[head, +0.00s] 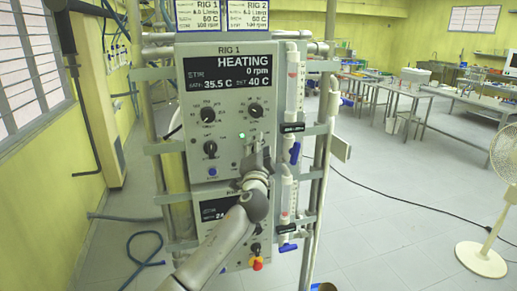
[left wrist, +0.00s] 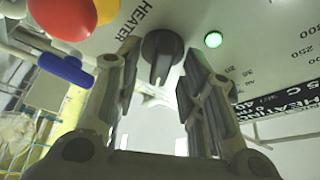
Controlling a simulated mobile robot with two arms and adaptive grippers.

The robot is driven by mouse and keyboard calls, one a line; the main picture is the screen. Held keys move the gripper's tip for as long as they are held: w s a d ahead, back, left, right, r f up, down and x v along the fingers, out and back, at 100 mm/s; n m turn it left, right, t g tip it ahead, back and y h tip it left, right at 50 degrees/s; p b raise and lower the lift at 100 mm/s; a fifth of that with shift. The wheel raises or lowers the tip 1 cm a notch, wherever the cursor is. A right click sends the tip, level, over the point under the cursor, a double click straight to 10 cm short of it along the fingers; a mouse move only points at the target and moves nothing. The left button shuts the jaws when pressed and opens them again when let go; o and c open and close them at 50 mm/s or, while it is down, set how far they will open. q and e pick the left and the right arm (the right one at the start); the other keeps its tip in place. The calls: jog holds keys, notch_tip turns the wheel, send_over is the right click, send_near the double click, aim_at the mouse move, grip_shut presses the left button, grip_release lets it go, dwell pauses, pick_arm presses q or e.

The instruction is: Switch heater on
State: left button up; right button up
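The grey RIG 1 control box (head: 225,120) stands upright in the head view. Its display (head: 228,75) reads HEATING, 0 rpm, bath 35.5 C and set 40 C. A small green light (head: 242,135) is lit on the panel; it also glows in the left wrist view (left wrist: 213,40). The dark heater knob (left wrist: 165,58) shows beside the printed word HEATER in the left wrist view. My left gripper (left wrist: 160,78) is open, its fingers apart on either side of the knob. In the head view my left gripper (head: 256,160) hides the knob. My right gripper is not in view.
A second box (head: 212,210) sits below, with a red and yellow button (head: 257,264). Glass tubes with blue valve handles (head: 295,152) run close along the right side. A fan (head: 490,200) stands far right. Open floor lies between the rig and the benches.

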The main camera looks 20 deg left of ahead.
pick_arm(q)
jog(key=v, duration=1.2)
dwell(0.3)
jog(key=s+a+f+g+h+b, duration=0.15)
jog(key=f+g, duration=0.25)
jog(key=f, duration=1.8)
jog(key=s+f+g+h+b, duration=0.2)
jog(key=s+f+g+b, duration=0.15)
jog(key=f, duration=1.85)
jog(key=s+a+f+n+g+b, duration=0.15)
jog(key=s+f+g, duration=0.25)
jog(key=s+f, duration=1.15)
jog(key=s+f+n+g+b, duration=0.3)
jog(key=s+f, duration=1)
jog(key=f, duration=0.5)
jog(key=s+f+n+g, duration=0.1)
jog(key=s+f, duration=0.2)
jog(key=s, duration=0.5)
jog(key=s+f+n+g+h+b, duration=0.1)
jog(key=s+f, duration=0.2)
jog(key=s, duration=0.5)
jog(key=s+f+n+g+b, duration=0.1)
jog(key=s+f+g, duration=0.1)
jog(key=s, duration=0.6)
jog(key=shift+s+a+f, duration=0.3)
jog(key=shift+f, duration=0.2)
